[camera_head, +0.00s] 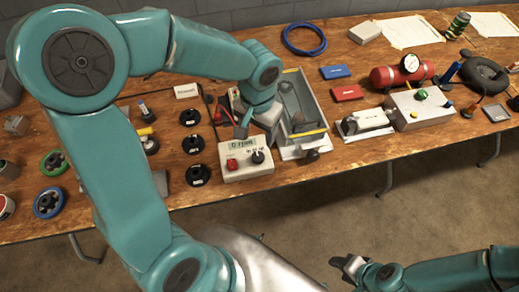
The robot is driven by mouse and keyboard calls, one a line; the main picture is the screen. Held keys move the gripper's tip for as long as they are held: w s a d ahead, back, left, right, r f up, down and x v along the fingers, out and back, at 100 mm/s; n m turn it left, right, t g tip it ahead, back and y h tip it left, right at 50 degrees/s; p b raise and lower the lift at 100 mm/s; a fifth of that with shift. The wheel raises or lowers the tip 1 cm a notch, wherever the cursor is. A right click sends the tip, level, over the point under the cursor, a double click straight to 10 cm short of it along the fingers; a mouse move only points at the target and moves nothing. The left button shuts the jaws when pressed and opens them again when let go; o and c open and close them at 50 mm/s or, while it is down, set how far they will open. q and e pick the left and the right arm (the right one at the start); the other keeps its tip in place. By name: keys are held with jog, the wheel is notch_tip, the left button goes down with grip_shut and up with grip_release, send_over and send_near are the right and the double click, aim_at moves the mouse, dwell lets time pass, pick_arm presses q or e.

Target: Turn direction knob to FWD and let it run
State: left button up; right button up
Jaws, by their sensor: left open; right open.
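A light grey control box (242,174) stands near the front edge of the wooden table. It has a small display (241,144), a red button (232,165) and a black direction knob (258,157). Small markings sit above the knob, too small to read, so its setting is unclear. My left gripper (241,130) is open and empty, just behind and above the display, pointing down. Its wrist hides part of what lies behind the box. I cannot tell whether it touches the box. My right gripper (349,266) is open and empty, low in front of the table, far from the knob.
A grey trough-like unit (319,103) with a yellow front edge stands right of the box. Several black discs (197,175) lie to its left. A grey box with a green button (421,112) and a red cylinder with a gauge (392,77) are at the right.

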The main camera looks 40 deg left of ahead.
aim_at(258, 156)
pick_arm(q)
notch_tip(258, 156, down, 11)
jog(key=shift+s+b, duration=0.15)
jog(key=shift+b, duration=0.3)
jog(key=c, duration=1.1)
